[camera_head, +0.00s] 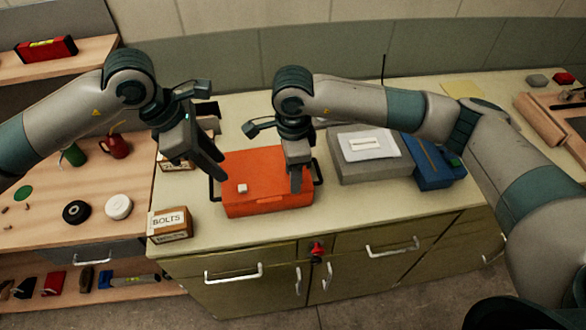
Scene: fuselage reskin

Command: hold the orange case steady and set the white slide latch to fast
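The orange case (262,164) lies on the counter in the middle, with dark handles at its left and right ends. A small white block (242,188), perhaps the slide latch, sits on its top near the front left; I cannot read its setting. My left gripper (218,168) hangs above the left end of the case, apart from the white block. Its fingers overlap, so I cannot tell how far apart they are. My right gripper (296,186) points down over the right part of the case and hides some of it. Its fingers are seen edge-on; contact is unclear.
A box marked BOLTS (170,224) stands front left of the case. A grey box (348,171) with a white slotted plate (368,144) and a blue box (436,178) stand to the right. Bare counter (330,222) lies in front of the case.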

